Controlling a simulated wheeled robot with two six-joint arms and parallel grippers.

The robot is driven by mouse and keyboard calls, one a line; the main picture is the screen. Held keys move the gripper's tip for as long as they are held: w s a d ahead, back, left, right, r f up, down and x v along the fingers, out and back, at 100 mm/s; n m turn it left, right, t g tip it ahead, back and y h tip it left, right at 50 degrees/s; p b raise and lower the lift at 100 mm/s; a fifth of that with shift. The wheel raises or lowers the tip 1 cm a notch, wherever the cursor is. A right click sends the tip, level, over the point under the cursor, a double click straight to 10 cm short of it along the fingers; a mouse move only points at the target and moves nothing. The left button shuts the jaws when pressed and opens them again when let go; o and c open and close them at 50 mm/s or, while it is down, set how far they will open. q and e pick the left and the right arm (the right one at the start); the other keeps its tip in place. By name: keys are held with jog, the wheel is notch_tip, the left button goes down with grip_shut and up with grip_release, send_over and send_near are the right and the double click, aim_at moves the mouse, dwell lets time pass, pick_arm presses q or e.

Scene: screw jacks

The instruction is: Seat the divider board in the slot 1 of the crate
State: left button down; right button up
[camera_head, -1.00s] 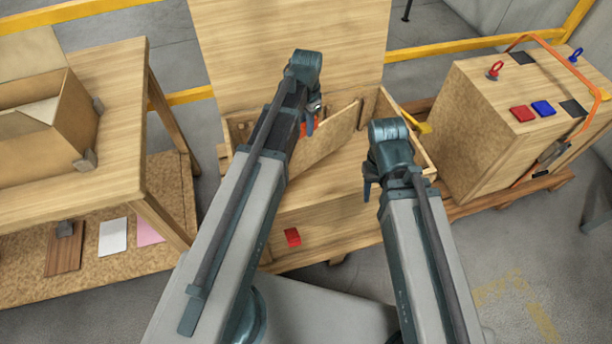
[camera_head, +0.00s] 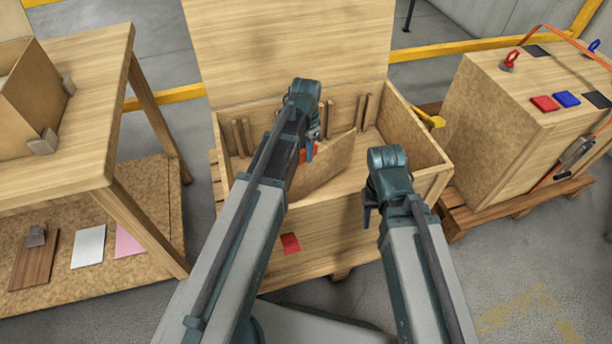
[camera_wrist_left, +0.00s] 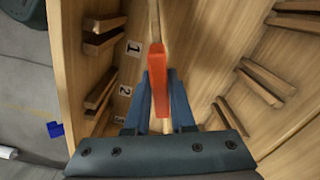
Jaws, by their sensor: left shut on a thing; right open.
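The divider board (camera_head: 328,163) is a light wooden panel with an orange-red grip (camera_wrist_left: 158,88). My left gripper (camera_head: 309,148) is shut on that grip; its blue fingers flank it in the left wrist view. The board is over the open wooden crate (camera_head: 335,225), its lower part inside the walls and skewed to them in the head view. Labels 1 (camera_wrist_left: 133,47), 2 and 3 mark the rail pairs on one crate wall; slot 1's rails (camera_wrist_left: 103,34) are farthest up that view. The board's lower edge is hidden. My right gripper (camera_head: 368,213) is open and empty by the crate's front right.
The crate's raised lid (camera_head: 290,45) stands behind it. A wooden table (camera_head: 85,110) with a box is at left, above a shelf with small panels. A closed crate (camera_head: 500,130) with red and blue pieces stands on a pallet at right.

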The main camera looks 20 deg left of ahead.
pick_arm(q)
jog(key=shift+f+b, duration=0.7)
jog(key=shift+f, duration=0.6)
pick_arm(e)
jog(key=shift+f, duration=1.35)
pick_arm(q)
jog(key=shift+f, duration=0.1)
pick_arm(e)
jog(key=shift+f, duration=0.1)
pick_arm(q)
notch_tip(320, 180, down, 4)
jog(key=b, duration=0.4)
pick_arm(e)
notch_tip(320, 180, down, 4)
jog(key=shift+d+r, duration=0.1)
pick_arm(q)
jog(key=shift+f+b, duration=0.2)
jog(key=shift+b, duration=0.1)
jog(key=c, duration=0.8)
grip_release()
pick_arm(e)
jog(key=shift+f, duration=0.2)
pick_arm(q)
jog(key=shift+o, duration=0.2)
jog(key=shift+r, duration=0.2)
pick_arm(e)
jog(key=shift+r, duration=0.15)
